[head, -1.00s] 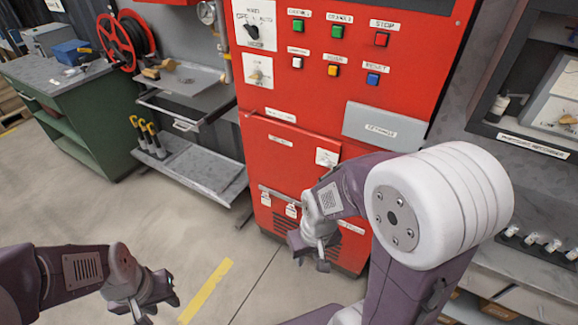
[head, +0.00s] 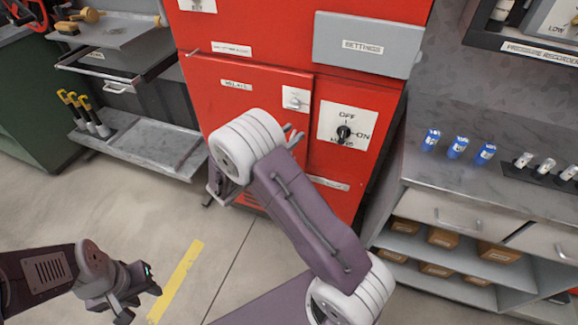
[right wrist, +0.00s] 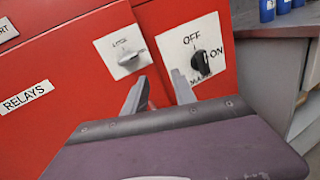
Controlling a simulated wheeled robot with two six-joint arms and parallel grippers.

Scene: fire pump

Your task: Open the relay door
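The relay door (head: 237,100) is a red cabinet panel with a "RELAYS" label, and it looks closed. A small light latch knob (head: 295,103) sits on a white plate at its upper right corner; the knob is also in the right wrist view (right wrist: 130,58). My right gripper (head: 293,133) is just below the knob, its fingers pointing toward the cabinet. In the right wrist view its two fingers (right wrist: 160,77) are apart with nothing between them, and the knob lies above the left finger. My left gripper (head: 137,285) is open and empty over the floor at lower left.
A black OFF/ON/MAIN switch (head: 344,133) is right of the door, close to my right gripper. A grey settings panel (head: 367,45) is above. A counter (head: 445,165) with blue cylinders stands right, a metal shelf (head: 150,145) left. Floor before the cabinet is clear.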

